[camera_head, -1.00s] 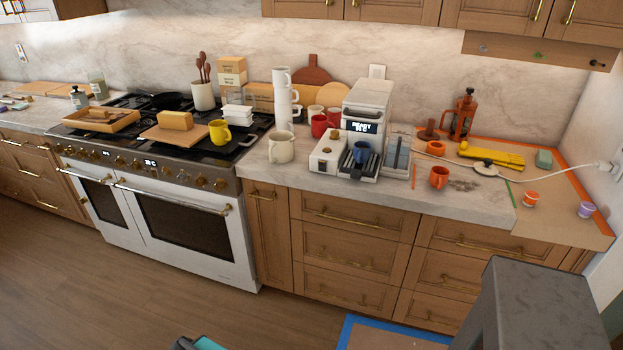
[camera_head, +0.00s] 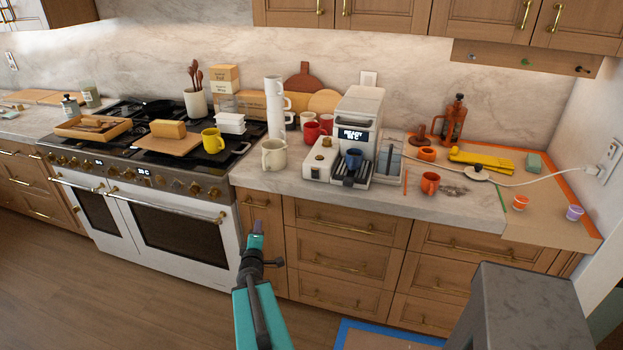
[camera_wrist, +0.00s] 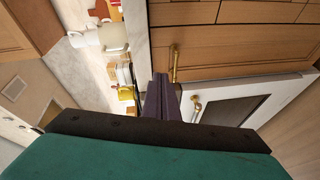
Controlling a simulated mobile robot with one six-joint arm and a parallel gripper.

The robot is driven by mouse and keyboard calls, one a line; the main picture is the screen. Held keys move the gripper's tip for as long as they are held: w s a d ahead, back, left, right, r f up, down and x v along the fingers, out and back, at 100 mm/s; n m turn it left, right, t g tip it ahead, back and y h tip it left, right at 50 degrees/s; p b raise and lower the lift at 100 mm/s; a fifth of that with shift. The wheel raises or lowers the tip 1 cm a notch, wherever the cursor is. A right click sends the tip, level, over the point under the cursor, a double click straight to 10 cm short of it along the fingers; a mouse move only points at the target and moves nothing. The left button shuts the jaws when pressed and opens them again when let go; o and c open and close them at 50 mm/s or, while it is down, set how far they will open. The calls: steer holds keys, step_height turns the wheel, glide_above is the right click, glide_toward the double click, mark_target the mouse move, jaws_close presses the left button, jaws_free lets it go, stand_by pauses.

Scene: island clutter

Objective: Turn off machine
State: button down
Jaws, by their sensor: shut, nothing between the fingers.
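The white coffee machine (camera_head: 360,118) stands on the counter, with a lit display reading "READY" and a temperature. In the wrist view my dark gripper fingers (camera_wrist: 160,98) are together and hold nothing. The machine does not clearly show in the wrist view.
A cream jug (camera_head: 273,155) and a stack of white cups (camera_head: 275,105) stand left of the machine. An orange mug (camera_head: 430,183) is near the counter edge. The stove (camera_head: 140,195) is at left. A gold handle (camera_wrist: 174,64) is close to my fingers. A grey block (camera_head: 530,310) fills the lower right.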

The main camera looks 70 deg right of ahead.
steer(key=s+d+r+m+g+h, duration=0.1)
steer(key=s+d+r+g+h, duration=0.1)
steer(key=s, duration=0.4)
steer(key=s+d+r+g+h, duration=0.2)
steer(key=s+d+r+g, duration=0.1)
steer(key=s+r, duration=0.4)
steer(key=shift+s+d+m+g, duration=0.2)
steer(key=shift+d+m+g, duration=0.2)
steer(key=shift+d, duration=0.5)
steer(key=shift+d+f, duration=0.1)
steer(key=shift+d, duration=0.05)
glide_toward(314, 172)
steer(key=shift+d+r+p, duration=0.2)
steer(key=shift+d, duration=1.4)
steer(key=shift+d+r+p, duration=0.15)
steer(key=shift+d+p, duration=0.05)
steer(key=shift+d, duration=1.4)
